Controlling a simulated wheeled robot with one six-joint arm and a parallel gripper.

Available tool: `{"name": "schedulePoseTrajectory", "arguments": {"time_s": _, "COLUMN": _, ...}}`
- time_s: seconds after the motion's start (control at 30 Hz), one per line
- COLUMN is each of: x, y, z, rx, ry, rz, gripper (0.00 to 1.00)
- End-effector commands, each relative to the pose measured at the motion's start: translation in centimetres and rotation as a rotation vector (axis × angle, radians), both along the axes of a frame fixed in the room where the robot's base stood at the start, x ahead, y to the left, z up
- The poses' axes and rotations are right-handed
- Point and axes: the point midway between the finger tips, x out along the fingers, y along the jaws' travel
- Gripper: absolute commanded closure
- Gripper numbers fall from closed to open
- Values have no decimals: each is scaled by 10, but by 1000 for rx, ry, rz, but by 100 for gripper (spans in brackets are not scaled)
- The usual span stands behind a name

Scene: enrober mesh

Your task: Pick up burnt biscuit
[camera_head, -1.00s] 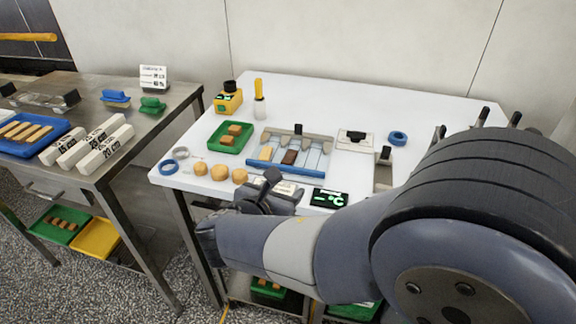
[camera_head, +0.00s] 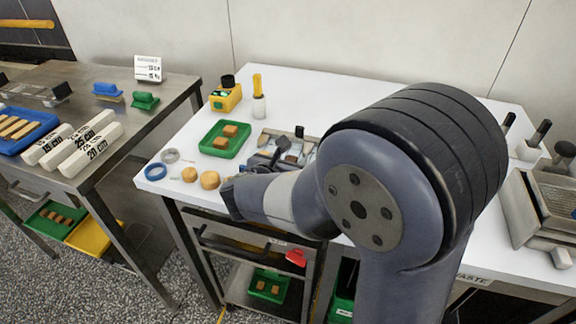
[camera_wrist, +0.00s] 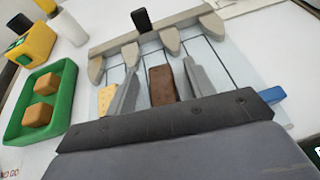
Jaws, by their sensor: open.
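The burnt biscuit (camera_wrist: 161,86), a dark brown bar, lies in a lane of the slotted rack in the wrist view. In the head view it is a small dark brown patch (camera_head: 291,158) beyond my gripper (camera_head: 270,158). In the wrist view my gripper (camera_wrist: 161,68) is open, with one finger on each side of the burnt biscuit and gaps to it. The near end of the biscuit is hidden by the gripper body. A pale yellow biscuit (camera_wrist: 106,100) with specks lies just left of the left finger.
The rack's grey toothed bar (camera_wrist: 155,28) with a black knob spans the far side. A green tray (camera_head: 241,143) with two brown blocks stands to the left. A yellow device (camera_head: 226,98) stands behind.

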Motion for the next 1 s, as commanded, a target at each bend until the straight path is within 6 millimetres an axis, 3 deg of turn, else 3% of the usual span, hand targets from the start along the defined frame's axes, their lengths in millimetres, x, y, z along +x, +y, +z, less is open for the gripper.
{"name": "schedulePoseTrajectory", "arguments": {"time_s": 0.2, "x": 1, "y": 0, "z": 0, "rx": 0, "ry": 0, "rz": 1, "gripper": 50}}
{"name": "schedulePoseTrajectory", "arguments": {"time_s": 0.67, "x": 0, "y": 0, "z": 0, "rx": 0, "ry": 0, "rz": 1, "gripper": 88}}
{"name": "schedulePoseTrajectory", "arguments": {"time_s": 0.87, "x": 0, "y": 0, "z": 1, "rx": 0, "ry": 0, "rz": 1, "gripper": 88}}
{"name": "schedulePoseTrajectory", "arguments": {"time_s": 1.0, "x": 1, "y": 0, "z": 12, "rx": 2, "ry": -3, "rz": 1, "gripper": 88}}
